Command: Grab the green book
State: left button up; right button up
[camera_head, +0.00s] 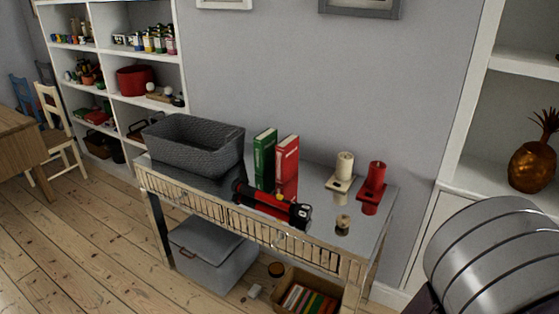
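The green book (265,155) stands upright on the glossy top of a console table (325,213), against the grey wall. A red book (286,160) stands upright close to its right side. A dark grey woven basket (195,142) is to its left. A red and black long object (270,205) lies in front of the two books and hides part of their lower front. Neither of my grippers shows in the head view.
A cream candle (344,168) and a red candle (376,177) stand on holders at the table's right. A small round item (342,224) is near the front edge. A lidded grey box (212,255) and an open box (307,290) are below. Bare floorboards (85,240) lie left.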

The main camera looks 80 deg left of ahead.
aim_at(264, 143)
jog(key=u, duration=2.95)
